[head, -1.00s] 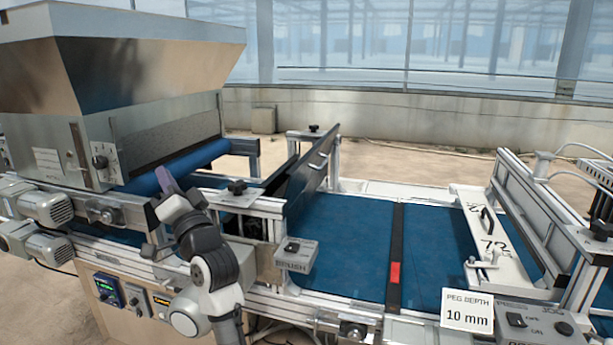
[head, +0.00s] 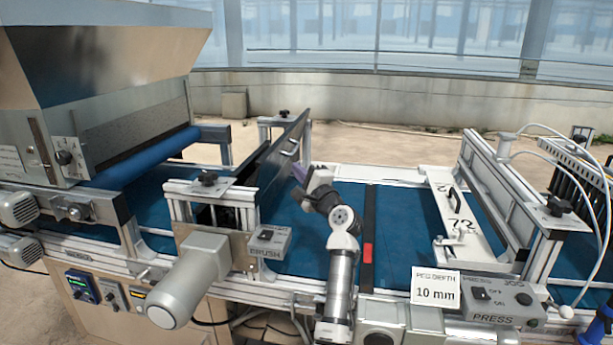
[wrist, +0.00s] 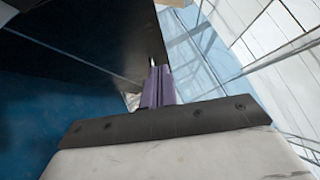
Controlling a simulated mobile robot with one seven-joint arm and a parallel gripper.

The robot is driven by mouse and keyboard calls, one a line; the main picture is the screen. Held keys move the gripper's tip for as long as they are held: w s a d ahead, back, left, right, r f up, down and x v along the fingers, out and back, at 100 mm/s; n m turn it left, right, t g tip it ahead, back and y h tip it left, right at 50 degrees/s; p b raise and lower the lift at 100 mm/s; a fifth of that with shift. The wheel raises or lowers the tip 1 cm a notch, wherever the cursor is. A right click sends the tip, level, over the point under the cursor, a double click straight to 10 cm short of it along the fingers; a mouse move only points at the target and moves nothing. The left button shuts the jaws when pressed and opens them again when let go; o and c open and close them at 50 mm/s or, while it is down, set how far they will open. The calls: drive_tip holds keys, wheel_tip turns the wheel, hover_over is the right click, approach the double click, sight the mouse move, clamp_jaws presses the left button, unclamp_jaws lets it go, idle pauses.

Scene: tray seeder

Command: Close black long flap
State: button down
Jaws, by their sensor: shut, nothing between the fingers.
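The black long flap (head: 279,163) stands raised and tilted on the brush unit, above the blue belt, with a bright metal edge along it. In the wrist view the flap (wrist: 95,38) is a large dark panel filling the upper left. My gripper (head: 298,171) is on the right side of the flap, near its face. In the wrist view my gripper's purple fingers (wrist: 156,72) are shut together and empty, with the tips close to the flap's right edge. I cannot tell whether they touch it.
The brush control box (head: 269,242) sits in front of the flap. A hopper (head: 100,60) stands at the left. The blue belt (head: 400,215) is open to the right, up to a white plate (head: 462,215) and the press frame (head: 510,190).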

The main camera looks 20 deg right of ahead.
sight(273, 152)
drive_tip(key=w+a, duration=0.1)
drive_tip(key=w+a+r+p, duration=0.1)
drive_tip(key=w, duration=0.1)
drive_tip(key=w+a+p, duration=0.1)
drive_tip(key=shift+w+r, duration=0.15)
drive_tip(key=shift+r, duration=0.25)
drive_tip(key=shift+w+a, duration=0.3)
drive_tip(key=shift+a, duration=0.1)
drive_tip(key=shift+d, duration=0.1)
